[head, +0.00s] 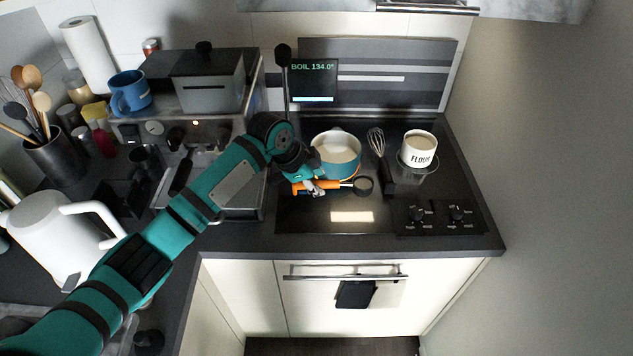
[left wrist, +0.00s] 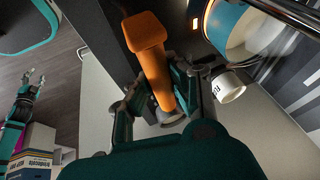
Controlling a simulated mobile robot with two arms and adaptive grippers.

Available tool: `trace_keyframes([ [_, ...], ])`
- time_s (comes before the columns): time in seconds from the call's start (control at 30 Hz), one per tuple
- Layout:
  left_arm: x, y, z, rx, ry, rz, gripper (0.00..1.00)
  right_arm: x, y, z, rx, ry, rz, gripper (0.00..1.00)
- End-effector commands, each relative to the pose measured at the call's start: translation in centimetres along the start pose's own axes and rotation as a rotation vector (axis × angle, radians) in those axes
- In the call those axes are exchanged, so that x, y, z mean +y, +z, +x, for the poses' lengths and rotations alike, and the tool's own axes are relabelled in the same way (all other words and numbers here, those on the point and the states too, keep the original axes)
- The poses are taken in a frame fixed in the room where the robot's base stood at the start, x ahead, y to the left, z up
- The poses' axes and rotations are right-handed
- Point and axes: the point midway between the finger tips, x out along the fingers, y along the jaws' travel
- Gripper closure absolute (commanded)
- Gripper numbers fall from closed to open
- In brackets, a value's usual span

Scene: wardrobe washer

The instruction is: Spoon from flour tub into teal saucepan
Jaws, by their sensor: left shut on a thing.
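The teal saucepan (head: 324,139) stands on the hob with pale contents inside; it also shows in the left wrist view (left wrist: 223,25). The white flour tub (head: 419,158) stands on a dark round base to its right; it also shows in the left wrist view (left wrist: 229,88). My left gripper (head: 316,187) is shut on the orange handle of the spoon (head: 344,185), in front of the saucepan. The spoon's round bowl points right; its contents are unclear. The orange handle (left wrist: 152,55) fills the middle of the left wrist view. My right gripper (left wrist: 35,78) looks open and empty, far from the hob.
Hob knobs (head: 437,214) lie at front right. A coffee machine (head: 207,80) and white kettle (head: 62,235) are left. The front of the hob is clear.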

Motion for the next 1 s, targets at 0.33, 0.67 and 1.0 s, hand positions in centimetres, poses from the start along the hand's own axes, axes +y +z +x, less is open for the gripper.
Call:
trace_keyframes([
  [0.33,0.2,0.6,0.7,-0.007,-0.003,0.000,1.00,0.5,-0.1,-0.1,0.001,0.006,0.004,0.60],
  [0.67,0.9,1.9,3.6,-0.006,-0.003,0.000,1.00,0.4,0.0,1.6,0.001,0.005,0.004,0.60],
  [1.0,1.1,2.2,4.5,-0.005,-0.005,0.001,1.00,0.1,-0.1,2.0,0.003,0.002,0.003,0.60],
])
